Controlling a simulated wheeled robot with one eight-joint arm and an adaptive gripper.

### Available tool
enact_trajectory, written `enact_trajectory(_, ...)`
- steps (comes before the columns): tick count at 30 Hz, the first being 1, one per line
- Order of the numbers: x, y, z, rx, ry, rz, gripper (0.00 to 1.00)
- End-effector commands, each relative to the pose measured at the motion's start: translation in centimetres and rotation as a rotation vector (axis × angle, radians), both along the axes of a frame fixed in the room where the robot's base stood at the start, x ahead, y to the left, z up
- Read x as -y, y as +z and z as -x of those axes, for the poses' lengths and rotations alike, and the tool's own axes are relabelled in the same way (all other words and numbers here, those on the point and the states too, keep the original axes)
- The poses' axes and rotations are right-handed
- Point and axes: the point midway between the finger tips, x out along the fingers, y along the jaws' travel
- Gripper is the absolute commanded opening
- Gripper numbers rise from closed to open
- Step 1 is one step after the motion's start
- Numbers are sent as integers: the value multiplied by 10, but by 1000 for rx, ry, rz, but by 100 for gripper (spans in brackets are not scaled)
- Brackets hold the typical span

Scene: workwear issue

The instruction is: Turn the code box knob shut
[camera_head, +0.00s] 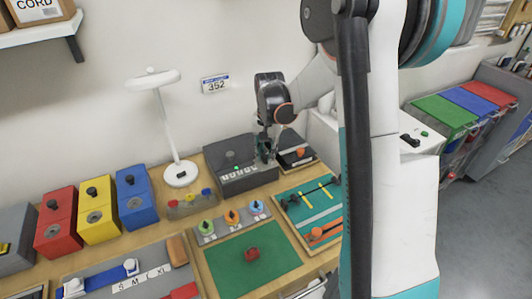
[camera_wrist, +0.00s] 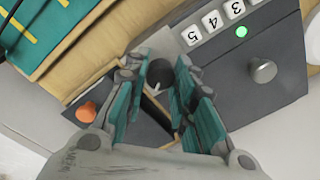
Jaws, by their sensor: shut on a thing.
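The code box (camera_head: 248,178) is a dark grey box at the back of the bench, with a row of white number keys and a lit green lamp (camera_wrist: 241,31). Its black round knob (camera_wrist: 160,73), with a white pointer mark, is at the right end of the box beside the 5 key in the head view, hidden there by my gripper (camera_head: 264,152). In the wrist view the knob lies between my teal-padded fingertips, which are shut on it. A metal pull knob (camera_wrist: 263,70) is on the lid, apart from my fingers.
A dark box with an orange knob (camera_wrist: 86,112) stands close beside the code box. A white lamp (camera_head: 181,172) stands to the left. A teal tray (camera_head: 305,205) and a green mat (camera_head: 225,265) lie in front. Red, yellow and blue boxes (camera_head: 135,200) line the left.

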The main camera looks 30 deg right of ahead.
Motion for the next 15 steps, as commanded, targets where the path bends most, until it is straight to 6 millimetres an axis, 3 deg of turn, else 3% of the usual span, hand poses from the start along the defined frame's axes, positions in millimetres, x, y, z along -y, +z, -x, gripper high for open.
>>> enact_trajectory(15, 0, 1, -1, 2, 491, -1, 0)
